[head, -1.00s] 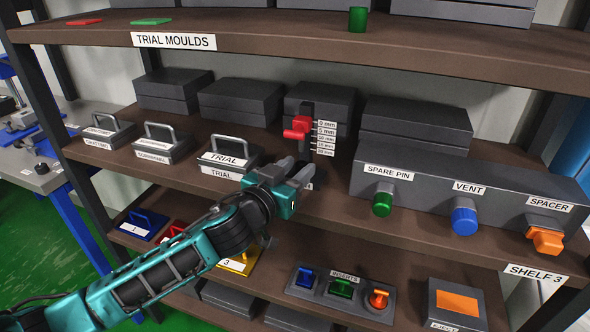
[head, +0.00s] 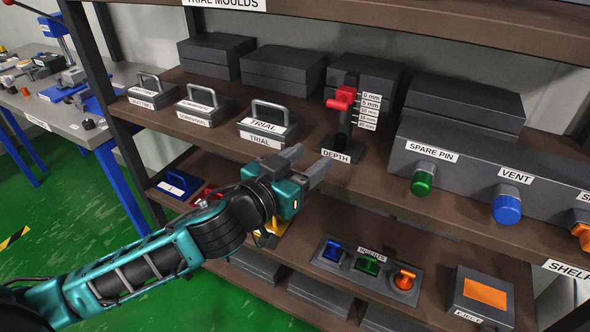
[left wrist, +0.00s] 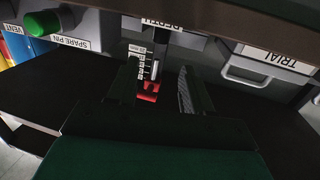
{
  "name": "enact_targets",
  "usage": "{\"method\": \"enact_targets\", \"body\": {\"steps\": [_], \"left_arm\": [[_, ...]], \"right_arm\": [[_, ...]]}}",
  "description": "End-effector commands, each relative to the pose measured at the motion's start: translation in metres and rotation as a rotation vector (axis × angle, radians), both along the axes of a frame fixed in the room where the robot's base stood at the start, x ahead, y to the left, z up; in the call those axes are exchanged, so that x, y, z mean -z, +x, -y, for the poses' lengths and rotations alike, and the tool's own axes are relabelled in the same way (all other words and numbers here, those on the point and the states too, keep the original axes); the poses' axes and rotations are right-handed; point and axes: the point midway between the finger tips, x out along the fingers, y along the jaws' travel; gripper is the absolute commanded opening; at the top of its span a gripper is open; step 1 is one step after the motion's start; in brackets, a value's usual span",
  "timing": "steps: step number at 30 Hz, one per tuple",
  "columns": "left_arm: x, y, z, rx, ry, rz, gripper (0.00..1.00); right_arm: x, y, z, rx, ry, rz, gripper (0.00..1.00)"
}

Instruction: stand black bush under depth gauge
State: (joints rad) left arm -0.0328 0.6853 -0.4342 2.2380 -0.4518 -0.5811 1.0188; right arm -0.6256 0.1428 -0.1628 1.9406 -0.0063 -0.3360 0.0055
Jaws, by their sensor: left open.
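The depth gauge (head: 343,99) stands on the middle shelf, with a red slider on a dark post beside a mm scale and a base labelled DEPTH. A dark upright cylinder (head: 341,142), which looks like the black bush, stands on the base below the red slider; dark on dark, its exact seating is hard to tell. My left gripper (head: 311,158) is open and empty, just in front and left of the gauge base. In the left wrist view the gauge's red slider (left wrist: 150,90) shows between the spread fingers. My right gripper is not in view.
The handled TRIAL block (head: 268,125) stands left of the gauge. The housing with SPARE PIN (head: 432,152) and VENT knobs is to the right. Below are the INSERTS tray (head: 367,265) and an orange-topped box (head: 484,292). A workbench (head: 60,112) stands at the far left.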

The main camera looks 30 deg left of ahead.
Motion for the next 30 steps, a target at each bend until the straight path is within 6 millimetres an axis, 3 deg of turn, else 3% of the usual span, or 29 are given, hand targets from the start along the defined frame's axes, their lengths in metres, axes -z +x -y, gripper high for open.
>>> {"method": "enact_targets", "body": {"steps": [4, 10, 13, 17, 21, 24, 27, 30], "left_arm": [[0.001, -0.018, -0.004, 0.0, 0.0, -0.002, 0.5], [0.0, -0.029, -0.007, -0.001, 0.002, -0.004, 0.5], [0.019, -0.032, -0.008, -0.009, 0.012, -0.044, 0.5], [0.087, -0.045, -0.009, -0.023, 0.049, -0.177, 0.5], [0.175, -0.08, -0.005, -0.028, 0.091, -0.348, 0.5], [0.223, -0.112, 0.0, -0.026, 0.111, -0.442, 0.5], [0.254, -0.137, 0.004, -0.024, 0.126, -0.505, 0.5], [0.269, -0.151, 0.006, -0.023, 0.136, -0.534, 0.5]], "right_arm": [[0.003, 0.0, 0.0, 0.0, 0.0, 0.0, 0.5], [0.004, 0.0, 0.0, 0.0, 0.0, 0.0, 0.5], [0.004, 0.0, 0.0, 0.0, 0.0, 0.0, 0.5], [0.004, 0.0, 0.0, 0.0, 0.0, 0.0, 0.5], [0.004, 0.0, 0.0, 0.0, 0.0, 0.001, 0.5], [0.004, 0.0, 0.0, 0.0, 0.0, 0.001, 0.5], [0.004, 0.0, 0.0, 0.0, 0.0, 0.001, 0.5], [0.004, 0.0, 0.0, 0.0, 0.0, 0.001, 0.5]]}}
